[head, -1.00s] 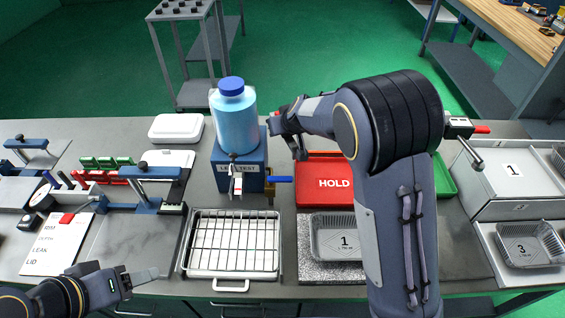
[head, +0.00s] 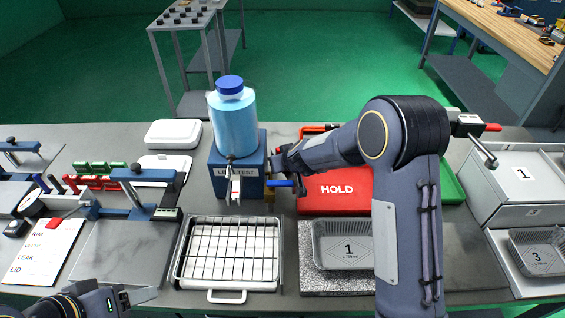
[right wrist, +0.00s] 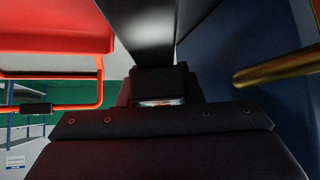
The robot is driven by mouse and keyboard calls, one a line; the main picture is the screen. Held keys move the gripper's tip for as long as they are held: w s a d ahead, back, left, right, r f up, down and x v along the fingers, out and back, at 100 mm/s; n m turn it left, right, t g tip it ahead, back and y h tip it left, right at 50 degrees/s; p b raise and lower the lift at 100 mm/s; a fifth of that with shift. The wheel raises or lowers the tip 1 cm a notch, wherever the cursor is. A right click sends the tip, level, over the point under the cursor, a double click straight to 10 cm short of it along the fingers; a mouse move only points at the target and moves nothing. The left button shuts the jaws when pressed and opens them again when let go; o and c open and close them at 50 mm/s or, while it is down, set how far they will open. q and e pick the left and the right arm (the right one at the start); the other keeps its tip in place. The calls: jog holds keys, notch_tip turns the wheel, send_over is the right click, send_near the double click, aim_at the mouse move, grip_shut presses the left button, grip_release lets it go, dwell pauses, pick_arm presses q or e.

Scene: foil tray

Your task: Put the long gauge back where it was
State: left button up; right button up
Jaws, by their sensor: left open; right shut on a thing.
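My right gripper (head: 284,166) is in front of the blue leak test stand (head: 221,180), at its right side, just above the blue lever (head: 281,183). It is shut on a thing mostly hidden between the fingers. In the right wrist view only a small pale and red piece (right wrist: 161,102) shows between the dark jaws. I cannot tell whether it is the long gauge. My left gripper (head: 138,297) is open and empty at the lower left. Red gauges (head: 90,182) and green gauges (head: 100,167) lie at the left; I cannot pick out a long one.
The red HOLD tray (head: 322,205) is right of the stand; its orange handle (right wrist: 98,88) is near my right gripper. A blue bottle (head: 232,122) tops the stand. A wire rack (head: 277,262) and foil tray (head: 345,262) are in front. A brass pipe (right wrist: 277,71) is close by.

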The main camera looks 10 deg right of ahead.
jog(key=shift+f+b, duration=0.45)
jog(key=shift+b, duration=0.05)
jog(key=shift+f, duration=0.1)
jog(key=shift+s, duration=0.1)
